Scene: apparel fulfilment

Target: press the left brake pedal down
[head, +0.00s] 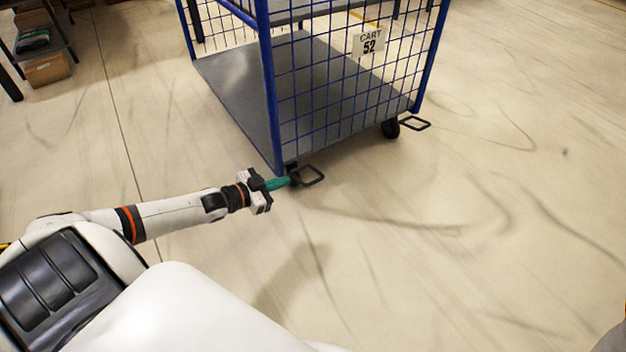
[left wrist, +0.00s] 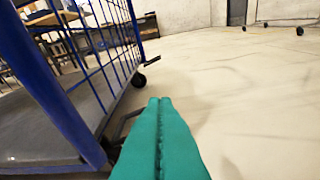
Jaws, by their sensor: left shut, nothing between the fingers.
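The left brake pedal (head: 311,176) is a black open frame loop low at the cart's near corner, just above the floor. My left gripper (head: 284,182) has green fingers, shut and empty, with the tips right at the pedal's left side. I cannot tell whether they touch it. In the left wrist view the shut green fingers (left wrist: 160,110) point ahead, and part of the dark pedal (left wrist: 124,122) shows just left of them. The blue mesh cart (head: 270,80) bears a sign reading CART 52. The right brake pedal (head: 415,123) is at its other corner. My right gripper is not in view.
A black caster wheel (head: 390,128) stands beside the right pedal. The floor (head: 450,240) in front and to the right of the cart is clear. A shelf with a cardboard box (head: 46,69) stands at the far left.

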